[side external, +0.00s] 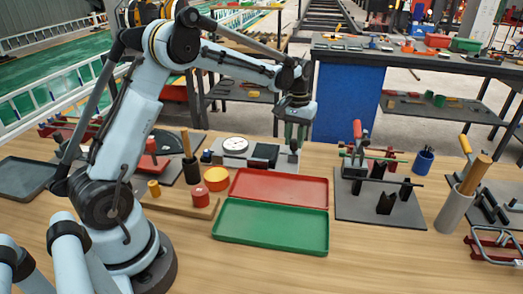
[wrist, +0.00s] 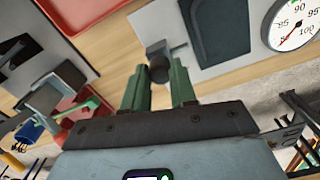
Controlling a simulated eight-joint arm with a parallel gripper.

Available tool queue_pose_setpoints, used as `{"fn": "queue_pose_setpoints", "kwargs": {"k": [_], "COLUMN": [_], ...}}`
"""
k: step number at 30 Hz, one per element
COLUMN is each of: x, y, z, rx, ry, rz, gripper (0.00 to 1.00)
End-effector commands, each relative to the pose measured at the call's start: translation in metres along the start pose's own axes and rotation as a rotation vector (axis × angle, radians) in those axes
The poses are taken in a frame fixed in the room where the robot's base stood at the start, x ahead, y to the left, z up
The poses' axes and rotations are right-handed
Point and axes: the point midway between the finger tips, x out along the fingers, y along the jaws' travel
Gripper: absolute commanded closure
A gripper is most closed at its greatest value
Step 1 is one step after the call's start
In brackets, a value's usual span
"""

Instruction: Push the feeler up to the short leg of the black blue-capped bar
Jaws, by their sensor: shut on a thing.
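My gripper (side external: 294,128) points down at the right end of a grey gauge plate (side external: 222,161). In the wrist view its green fingers (wrist: 159,85) are closed about a dark round knob (wrist: 159,66) on a small grey bracket (wrist: 178,48), which looks like the feeler. A dark block (wrist: 215,30) lies beside the bracket, with a white dial (wrist: 298,22) beyond it; the dial (side external: 235,145) also shows in the side view. A small blue piece (side external: 206,156) sits at the plate's left end; I cannot tell whether it caps the black bar. The short leg is not clearly visible.
A red tray (side external: 280,188) and a green tray (side external: 270,228) lie in front of the plate. Red and yellow cylinders (side external: 216,179) stand at the left. Wooden table shows in front.

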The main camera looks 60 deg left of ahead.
Motion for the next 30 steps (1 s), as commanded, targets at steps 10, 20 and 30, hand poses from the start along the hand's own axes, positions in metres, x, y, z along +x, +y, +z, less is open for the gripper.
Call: {"fn": "queue_pose_setpoints", "kwargs": {"k": [10, 20, 30], "x": [0.000, 0.000, -0.011], "y": [-0.015, -0.014, -0.014], "z": [0.004, 0.004, 0.004], "rx": [0.001, 0.000, 0.000], "ry": [0.000, 0.000, 0.000], "rz": [-0.001, -0.001, 0.000], "gripper": [1.00, 0.48, 0.48]}}
